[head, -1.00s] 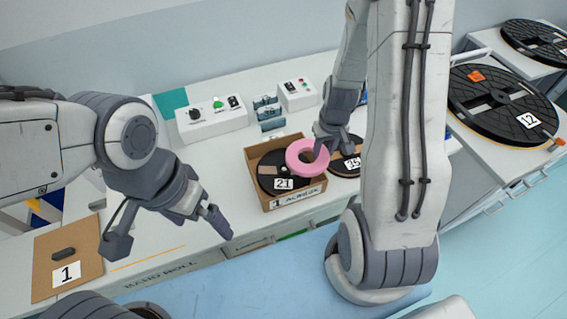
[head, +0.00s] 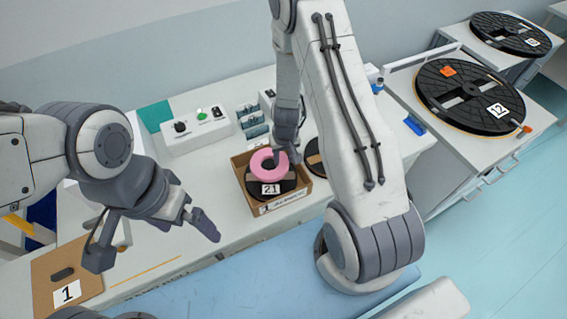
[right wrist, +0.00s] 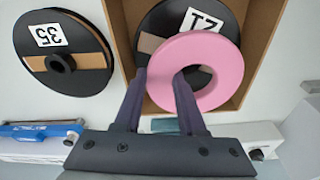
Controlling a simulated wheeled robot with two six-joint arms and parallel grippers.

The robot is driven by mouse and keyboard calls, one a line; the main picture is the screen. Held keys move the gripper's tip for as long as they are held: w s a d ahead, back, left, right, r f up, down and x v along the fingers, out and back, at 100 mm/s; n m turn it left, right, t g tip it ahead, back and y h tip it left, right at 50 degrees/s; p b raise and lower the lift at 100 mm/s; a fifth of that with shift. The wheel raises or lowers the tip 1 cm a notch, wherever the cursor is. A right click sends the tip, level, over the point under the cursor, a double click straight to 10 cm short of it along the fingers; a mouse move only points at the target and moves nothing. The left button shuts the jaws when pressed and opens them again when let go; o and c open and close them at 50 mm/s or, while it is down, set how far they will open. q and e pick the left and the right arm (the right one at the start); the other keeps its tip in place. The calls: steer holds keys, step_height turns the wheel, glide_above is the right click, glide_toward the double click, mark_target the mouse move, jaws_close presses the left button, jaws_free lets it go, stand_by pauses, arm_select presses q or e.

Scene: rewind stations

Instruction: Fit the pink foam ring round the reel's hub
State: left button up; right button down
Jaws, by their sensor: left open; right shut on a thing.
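The pink foam ring (head: 262,170) is held by my right gripper (head: 284,152) above the black reel labelled 21 (head: 289,185). In the right wrist view the ring (right wrist: 222,75) covers part of reel 21 (right wrist: 160,22). There my right gripper (right wrist: 157,88) is shut on one side of the ring's wall, with one finger inside its hole. The hub of reel 21 is hidden behind the ring, and I cannot tell whether the ring touches the reel. The reel lies in an open cardboard box (head: 299,194). My left gripper (head: 155,250) is open and empty, over the table's left part.
Reel 35 (right wrist: 90,50) lies beside the box, partly hidden by my right arm in the head view. A control box (head: 197,130) stands behind. A brown board marked 1 (head: 85,262) is at the left. Reel 12 (head: 445,95) lies on a right-hand table.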

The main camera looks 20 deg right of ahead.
step_height(320, 180, down, 4)
steer(key=b, duration=0.3)
steer(key=shift+f+b, duration=0.1)
steer(key=shift+b, duration=0.3)
steer(key=shift+c, duration=2.4)
jaws_free()
steer(key=shift+r, duration=0.2)
